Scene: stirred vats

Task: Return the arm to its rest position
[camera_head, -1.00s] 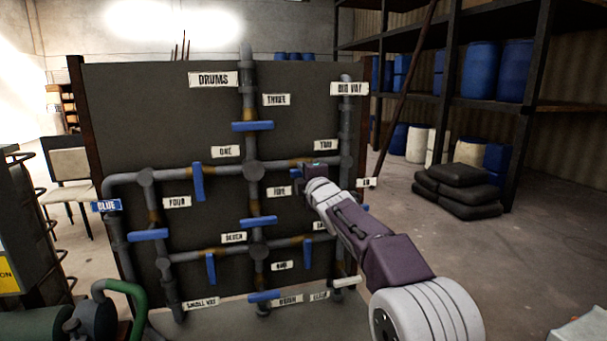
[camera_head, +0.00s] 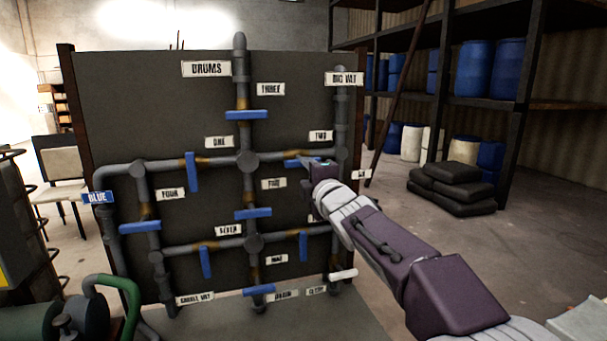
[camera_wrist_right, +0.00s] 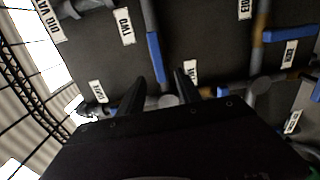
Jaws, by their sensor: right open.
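My right gripper (camera_head: 313,170) is in front of the dark pipe board (camera_head: 110,100), at its right part, just below the TWO label (camera_head: 320,136). Its two black fingers are apart and empty in the right wrist view (camera_wrist_right: 159,85). A blue valve handle (camera_head: 298,162) by the TWO label lies along its horizontal pipe, partly behind the gripper. The same handle shows beyond the fingers in the wrist view (camera_wrist_right: 154,55), and I see no finger around it. My right arm hides part of the board's lower right. My left gripper is not in view.
Several other blue handles sit on the board's pipes, such as one under the THREE label (camera_head: 246,115). A green pump hose (camera_head: 118,283) is at the lower left. Stacked black sacks (camera_head: 452,185) and shelves with blue barrels (camera_head: 475,68) stand at right. Open floor lies between.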

